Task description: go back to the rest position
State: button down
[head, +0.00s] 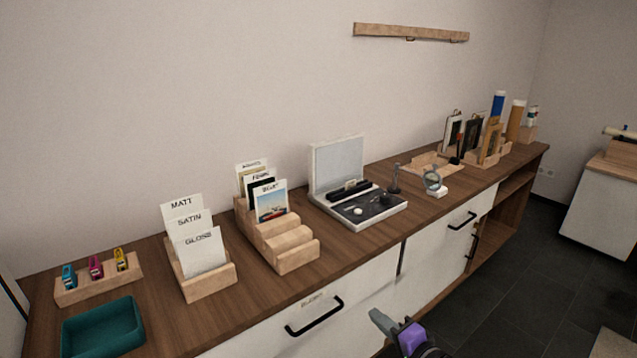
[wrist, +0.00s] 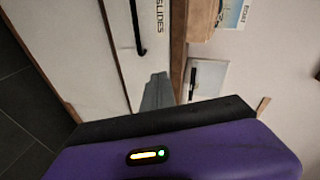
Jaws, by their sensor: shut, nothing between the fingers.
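My gripper (head: 381,320) shows at the bottom edge of the head view, as grey fingers in front of a purple and dark body. It is in front of the cabinet's white drawer fronts, below the level of the countertop. In the wrist view the grey fingers (wrist: 157,92) are together, with nothing seen between them. The purple housing (wrist: 180,150) fills the lower part of that view. Most of my arm is out of view.
The long wooden countertop (head: 150,316) holds a teal tray (head: 102,328), card holders (head: 205,281), a grey-lidded case (head: 338,166) and several upright items. Black drawer handles (head: 315,317) stick out at the front. Open dark floor (head: 540,290) lies to the right.

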jog(key=s+d+r+n+t+h+p, duration=0.1)
jog(key=s+d+r+n+t+h, duration=0.2)
jog(key=s, duration=0.6)
jog(key=s+d+n+h+p, duration=0.1)
jog(key=s+d+h, duration=0.35)
jog(key=s, duration=0.35)
jog(key=s+a+r+n+g+p, duration=0.1)
jog(key=s+r, duration=0.4)
jog(key=s, duration=1)
jog(key=s+r+n+p, duration=0.4)
jog(key=s+r+n, duration=0.1)
jog(key=s, duration=1.1)
jog(key=shift+a+r+g, duration=0.3)
jog(key=shift+a+g, duration=0.1)
